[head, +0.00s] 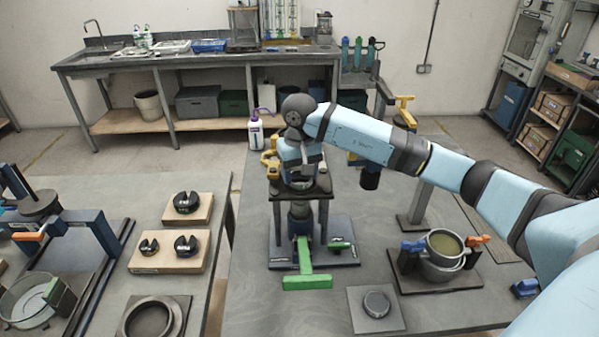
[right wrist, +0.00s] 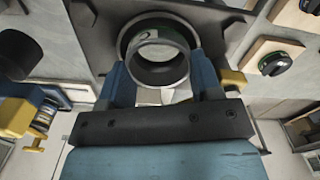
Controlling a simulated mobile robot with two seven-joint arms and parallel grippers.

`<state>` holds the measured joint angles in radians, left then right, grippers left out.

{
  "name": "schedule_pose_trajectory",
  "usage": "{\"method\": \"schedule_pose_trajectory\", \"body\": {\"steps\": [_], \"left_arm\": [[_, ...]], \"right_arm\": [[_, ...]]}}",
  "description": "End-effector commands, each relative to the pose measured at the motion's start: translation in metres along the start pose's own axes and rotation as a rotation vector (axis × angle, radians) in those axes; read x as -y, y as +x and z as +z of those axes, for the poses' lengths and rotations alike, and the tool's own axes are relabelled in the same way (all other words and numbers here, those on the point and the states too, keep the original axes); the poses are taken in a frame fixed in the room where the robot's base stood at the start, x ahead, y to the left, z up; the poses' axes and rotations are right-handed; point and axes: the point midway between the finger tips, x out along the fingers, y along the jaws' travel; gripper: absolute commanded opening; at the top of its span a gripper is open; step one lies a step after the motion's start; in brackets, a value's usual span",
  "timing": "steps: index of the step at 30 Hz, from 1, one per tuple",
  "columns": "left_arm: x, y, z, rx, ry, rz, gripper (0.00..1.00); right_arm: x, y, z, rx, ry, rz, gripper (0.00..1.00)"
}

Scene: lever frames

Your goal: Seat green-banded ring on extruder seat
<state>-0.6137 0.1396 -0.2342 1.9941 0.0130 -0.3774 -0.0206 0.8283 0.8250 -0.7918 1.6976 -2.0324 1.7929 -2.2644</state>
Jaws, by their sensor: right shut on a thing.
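My right gripper (head: 303,174) reaches in from the right, over the small dark stand of the extruder (head: 318,187). In the right wrist view the gripper (right wrist: 160,76) has its two blue fingers shut on a grey metal ring (right wrist: 157,66). Behind the ring is the dark round extruder seat (right wrist: 132,32) in a dark plate (right wrist: 88,22). The ring overlaps the seat in the picture; I cannot tell whether it touches or is apart. In the head view the gripper and arm largely hide the ring. My left gripper is not in view.
A green lever (head: 305,268) stands at the front of the extruder base. To the right are a pot (head: 440,268) with clamps and a low round puck (head: 377,303) on a plate. Wooden boards (head: 168,262) with dark split discs lie on the left table, across a gap.

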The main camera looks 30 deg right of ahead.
Motion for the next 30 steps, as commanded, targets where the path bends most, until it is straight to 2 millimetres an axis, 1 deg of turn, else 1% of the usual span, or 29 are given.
{"method": "schedule_pose_trajectory", "body": {"steps": [4,5,6,8,24,26,28,30], "left_arm": [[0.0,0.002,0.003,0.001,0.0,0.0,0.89],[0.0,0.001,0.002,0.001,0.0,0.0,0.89],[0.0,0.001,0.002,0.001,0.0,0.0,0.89],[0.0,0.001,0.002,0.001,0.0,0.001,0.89],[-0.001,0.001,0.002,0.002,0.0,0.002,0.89],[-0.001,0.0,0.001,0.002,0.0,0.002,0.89],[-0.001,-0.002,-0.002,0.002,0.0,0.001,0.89],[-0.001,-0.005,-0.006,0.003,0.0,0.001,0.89]], "right_arm": [[0.0,0.003,0.0,0.0,0.0,0.0,0.33],[0.0,0.002,0.0,0.0,0.0,0.0,0.65],[0.0,0.002,0.0,0.0,0.0,0.0,0.75],[0.0,0.002,0.0,0.0,0.0,0.0,0.88],[0.003,0.001,0.001,-0.001,-0.005,-0.005,0.88],[0.003,-0.002,0.0,-0.002,-0.005,-0.005,0.88],[0.003,-0.01,0.0,-0.003,-0.005,-0.005,0.88],[0.002,-0.022,0.0,-0.006,-0.005,-0.006,0.88]]}}
